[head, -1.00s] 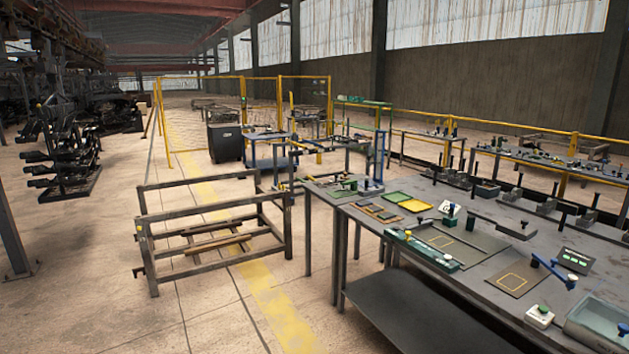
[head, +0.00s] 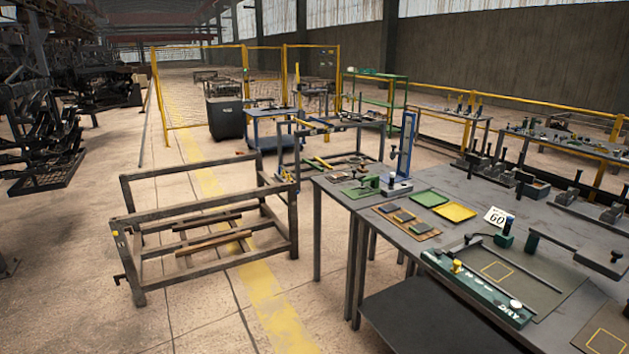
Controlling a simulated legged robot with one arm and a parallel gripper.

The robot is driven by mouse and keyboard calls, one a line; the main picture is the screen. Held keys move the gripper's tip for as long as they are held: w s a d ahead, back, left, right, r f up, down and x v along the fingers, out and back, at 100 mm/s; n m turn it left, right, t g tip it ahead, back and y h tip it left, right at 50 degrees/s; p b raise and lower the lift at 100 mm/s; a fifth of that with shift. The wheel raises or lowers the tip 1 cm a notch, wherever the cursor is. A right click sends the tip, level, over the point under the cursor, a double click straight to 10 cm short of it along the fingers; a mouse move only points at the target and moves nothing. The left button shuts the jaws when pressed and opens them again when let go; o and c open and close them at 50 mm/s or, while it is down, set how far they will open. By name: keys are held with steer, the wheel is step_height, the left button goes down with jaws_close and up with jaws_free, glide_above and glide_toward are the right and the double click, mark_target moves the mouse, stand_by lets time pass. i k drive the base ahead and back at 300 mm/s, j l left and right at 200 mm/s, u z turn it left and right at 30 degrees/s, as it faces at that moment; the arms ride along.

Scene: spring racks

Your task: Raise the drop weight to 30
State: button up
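My gripper is not in view. A tall narrow stand with blue uprights (head: 403,150) rises from a light base at the far left end of the long grey workbench (head: 465,190). It may hold the drop weight, but the weight and any scale on it are too small to tell. A white card marked 60 (head: 497,217) stands tilted on the bench behind a green-topped post.
A green clamp device (head: 478,285) lies near the bench's front edge. Green and yellow trays (head: 455,212) lie farther back. A brown metal frame (head: 210,220) stands on the floor at left. The yellow-striped floor (head: 275,310) between frame and bench is clear.

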mark_target(392, 153)
steer(key=i, duration=2)
steer(key=i+j+z, duration=0.1)
steer(key=i+z, duration=0.15)
steer(key=i, duration=0.35)
steer(key=i+j+z, duration=0.2)
steer(key=i, duration=0.4)
